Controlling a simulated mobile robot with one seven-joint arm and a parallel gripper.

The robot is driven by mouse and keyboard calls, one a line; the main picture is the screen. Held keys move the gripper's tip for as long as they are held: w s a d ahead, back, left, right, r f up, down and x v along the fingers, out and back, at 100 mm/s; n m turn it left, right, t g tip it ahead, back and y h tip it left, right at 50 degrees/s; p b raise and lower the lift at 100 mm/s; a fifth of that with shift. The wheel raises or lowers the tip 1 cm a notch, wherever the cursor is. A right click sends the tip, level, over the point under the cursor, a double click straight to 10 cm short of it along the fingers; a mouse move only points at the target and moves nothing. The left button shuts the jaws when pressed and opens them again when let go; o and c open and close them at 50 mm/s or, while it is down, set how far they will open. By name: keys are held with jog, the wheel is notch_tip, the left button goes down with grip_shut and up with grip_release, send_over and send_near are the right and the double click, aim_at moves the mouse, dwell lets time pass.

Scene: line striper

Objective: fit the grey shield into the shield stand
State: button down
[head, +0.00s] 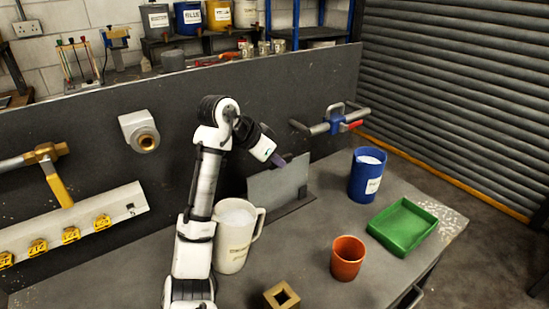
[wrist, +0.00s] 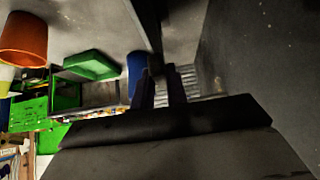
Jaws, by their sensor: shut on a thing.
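The grey shield (head: 272,193) is a flat, roughly upright panel in the middle of the bench, below and in front of my gripper (head: 284,159). My gripper is shut on it near its top edge. In the wrist view, the fingers (wrist: 160,92) meet a broad grey panel (wrist: 165,158) with a dark band, which looks like the shield. A low dark strip, apparently the shield stand (head: 293,208), lies along the shield's lower edge. I cannot tell whether the shield's lower edge sits inside it or is just above or beside it.
A white jug (head: 236,236) stands close left of the shield. To the right are a blue jug (head: 367,176), a green tray (head: 403,227) and an orange cup (head: 347,258). A brass block (head: 281,297) is at the front. A dark upright panel (head: 100,137) with fittings runs behind.

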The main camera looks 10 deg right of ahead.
jog(key=shift+f, duration=0.5)
jog(key=shift+r+p, duration=0.4)
jog(key=shift+p, duration=0.05)
dwell(0.4)
jog(key=shift+a+r, duration=0.1)
dwell(0.7)
jog(key=shift+p, duration=0.7)
dwell(0.5)
dwell(0.6)
jog(key=c, duration=1)
grip_release()
